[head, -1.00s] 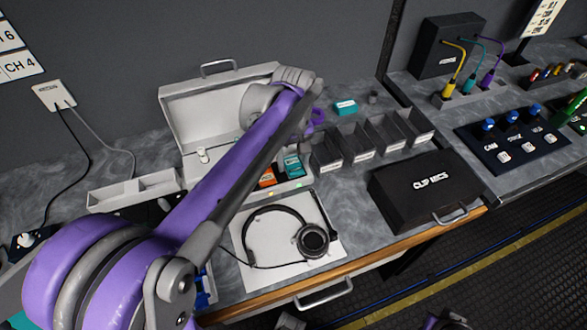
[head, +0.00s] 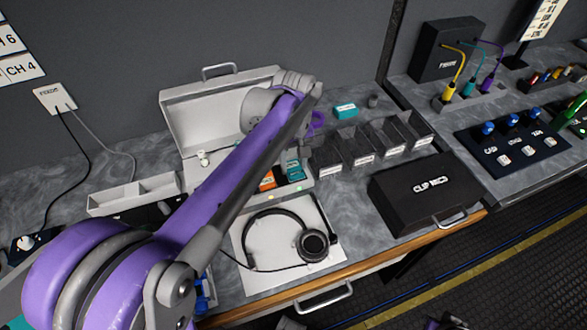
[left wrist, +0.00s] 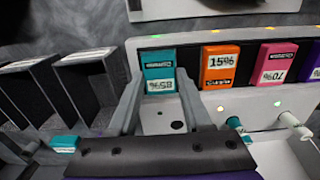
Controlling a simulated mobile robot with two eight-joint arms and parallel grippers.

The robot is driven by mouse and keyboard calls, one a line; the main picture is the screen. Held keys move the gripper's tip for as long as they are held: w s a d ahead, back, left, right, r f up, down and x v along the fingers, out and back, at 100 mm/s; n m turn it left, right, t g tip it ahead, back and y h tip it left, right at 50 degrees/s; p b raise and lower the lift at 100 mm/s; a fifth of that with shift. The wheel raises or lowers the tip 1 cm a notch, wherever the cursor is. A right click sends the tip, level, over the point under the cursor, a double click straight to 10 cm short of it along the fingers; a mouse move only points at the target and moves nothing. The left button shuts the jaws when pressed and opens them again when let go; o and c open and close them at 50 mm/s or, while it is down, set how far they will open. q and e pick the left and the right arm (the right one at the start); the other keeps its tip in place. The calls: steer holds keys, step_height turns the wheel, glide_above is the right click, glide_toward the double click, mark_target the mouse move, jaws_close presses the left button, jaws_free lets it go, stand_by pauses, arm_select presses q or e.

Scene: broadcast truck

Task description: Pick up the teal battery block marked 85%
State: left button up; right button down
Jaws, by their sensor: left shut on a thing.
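The teal battery block marked 85% (left wrist: 159,72) shows in the left wrist view, its label upside down. It sits at the end of a row of battery blocks in the pale charger (left wrist: 133,58). My left gripper (left wrist: 161,84) is shut on it, one finger on each side. In the head view the teal block (head: 295,172) is partly covered by my left gripper, which comes down from above, and my left arm crosses the picture. My right gripper is not clearly seen.
An orange block marked 15% (left wrist: 220,66) stands next to the teal one, then a pink block marked 70% (left wrist: 277,63). Another teal block (head: 346,109) lies behind the dark bins (head: 357,149). A headset (head: 313,243) and black case (head: 427,192) are in front.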

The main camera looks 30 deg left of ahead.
mark_target(294, 169)
arm_select(q)
steer(key=shift+r+p, duration=2.55)
steer(key=shift+r, duration=0.95)
steer(key=shift+s+f, duration=0.1)
steer(key=shift+f, duration=0.05)
